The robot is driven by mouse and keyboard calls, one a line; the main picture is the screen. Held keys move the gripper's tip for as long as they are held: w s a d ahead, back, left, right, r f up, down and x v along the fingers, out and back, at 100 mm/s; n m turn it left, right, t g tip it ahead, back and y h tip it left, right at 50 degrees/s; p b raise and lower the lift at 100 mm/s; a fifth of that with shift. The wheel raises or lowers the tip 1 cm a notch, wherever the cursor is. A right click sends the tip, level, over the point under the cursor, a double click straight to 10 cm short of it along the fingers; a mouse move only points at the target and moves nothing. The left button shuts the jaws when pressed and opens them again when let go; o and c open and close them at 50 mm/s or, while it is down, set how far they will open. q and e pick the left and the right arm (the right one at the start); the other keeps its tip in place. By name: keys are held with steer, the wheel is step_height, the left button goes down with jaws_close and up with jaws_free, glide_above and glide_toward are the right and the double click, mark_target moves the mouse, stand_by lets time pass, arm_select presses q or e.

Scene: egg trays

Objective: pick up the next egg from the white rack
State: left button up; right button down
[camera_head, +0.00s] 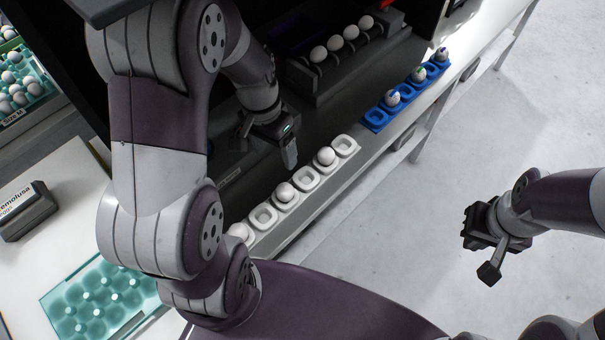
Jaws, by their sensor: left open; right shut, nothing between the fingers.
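The white rack (263,215) runs diagonally along the bench edge as a row of cups. White eggs sit in some cups: one towards the far end (326,156), one in the middle (285,192) and one at the near end (239,232), partly hidden by my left arm. The cups between them and the far end cup are empty. My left gripper (268,150) is open and empty, above the dark surface just left of the rack, touching no egg. My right gripper (489,258) is shut and empty over the floor, far right of the rack.
A blue rack (375,119) with several marked eggs stands farther along the bench. More white eggs (335,43) sit in a dark holder behind. A teal egg tray (75,305) and a dark labelled device (27,210) lie at left. Floor at right is clear.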

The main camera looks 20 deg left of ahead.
mark_target(284, 186)
arm_select(q)
steer(key=f, duration=0.4)
steer(key=s+d+f, duration=0.1)
steer(key=f, duration=0.3)
steer(key=d+f, duration=0.1)
steer(key=f, duration=0.3)
steer(key=shift+s+d, duration=0.2)
steer(key=shift+s, duration=0.05)
steer(key=shift+w+f, duration=0.15)
steer(key=shift+f, duration=0.05)
steer(key=c, duration=0.7)
